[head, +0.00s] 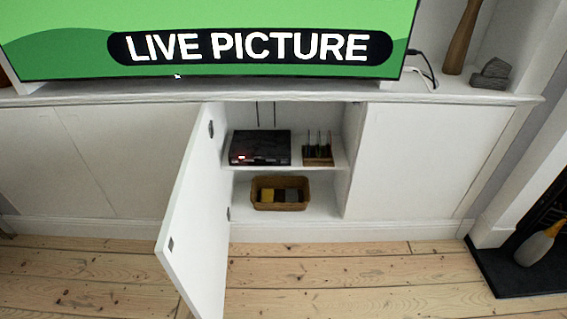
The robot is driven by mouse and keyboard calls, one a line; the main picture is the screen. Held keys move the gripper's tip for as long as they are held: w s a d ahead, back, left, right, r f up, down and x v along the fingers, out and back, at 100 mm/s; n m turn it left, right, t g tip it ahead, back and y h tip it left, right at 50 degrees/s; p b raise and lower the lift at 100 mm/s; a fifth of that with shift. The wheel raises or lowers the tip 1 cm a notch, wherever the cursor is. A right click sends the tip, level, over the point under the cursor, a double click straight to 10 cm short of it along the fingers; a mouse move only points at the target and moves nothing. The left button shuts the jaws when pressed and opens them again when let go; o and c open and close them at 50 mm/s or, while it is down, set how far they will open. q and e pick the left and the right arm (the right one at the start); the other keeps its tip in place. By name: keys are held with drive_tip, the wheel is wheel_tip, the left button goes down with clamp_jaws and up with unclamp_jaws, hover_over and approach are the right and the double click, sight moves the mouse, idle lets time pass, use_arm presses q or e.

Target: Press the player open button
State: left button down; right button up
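The black player (260,147) sits on the upper shelf inside the open cabinet below the television. A small red light (242,157) glows on the left of its front face. The open button itself is too small to make out. Neither of my grippers is in the head view.
The white cabinet door (196,212) stands open toward me, left of the player. A wooden rack (318,155) is right of the player, and a basket (280,193) is on the lower shelf (240,205). The television (215,40) stands on top. The floorboards (340,280) in front are clear.

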clamp_jaws()
idle(1.7)
